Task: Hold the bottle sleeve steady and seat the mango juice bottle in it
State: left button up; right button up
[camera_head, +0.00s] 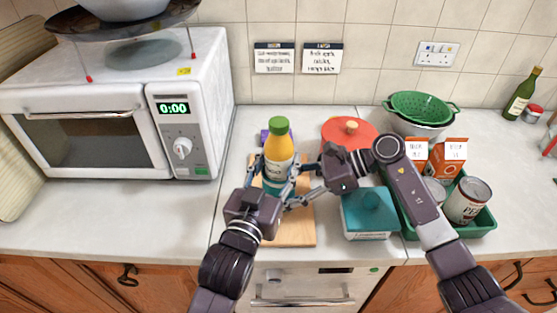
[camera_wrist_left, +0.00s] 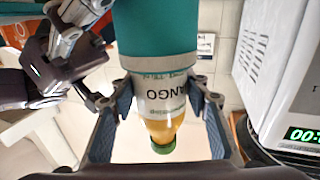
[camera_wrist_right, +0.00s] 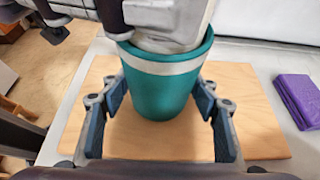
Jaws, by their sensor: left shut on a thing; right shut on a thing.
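The mango juice bottle (camera_head: 279,152), orange-yellow with a green cap and white label, stands upright in the head view. My left gripper (camera_wrist_left: 160,92) is shut on it around the label. The teal bottle sleeve (camera_wrist_right: 160,95) with a pale band near its rim is directly below the bottle. My right gripper (camera_wrist_right: 158,108) is shut on the sleeve from both sides. In the left wrist view, the bottle's lower end is hidden behind the sleeve's band (camera_wrist_left: 156,62). My left gripper covers part of the sleeve's mouth in the right wrist view, so the bottle's depth cannot be told.
A wooden board (camera_head: 296,232) lies under the sleeve. A purple item (camera_wrist_right: 300,98) lies beside it. A microwave (camera_head: 120,110) stands left. A red lid (camera_head: 345,130), teal box (camera_head: 368,215) and green crate (camera_head: 478,229) with cans and cartons crowd the right.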

pick_arm(q)
jog(key=shift+r, duration=0.1)
jog(key=shift+f, duration=0.6)
jog(key=o, duration=1.5)
jog(key=shift+f, duration=0.1)
jog(key=shift+c, duration=0.2)
pick_arm(e)
jog(key=shift+f, duration=0.1)
pick_arm(q)
jog(key=r+v, duration=0.1)
jog(key=v, duration=1.1)
jog(key=shift+r, duration=0.2)
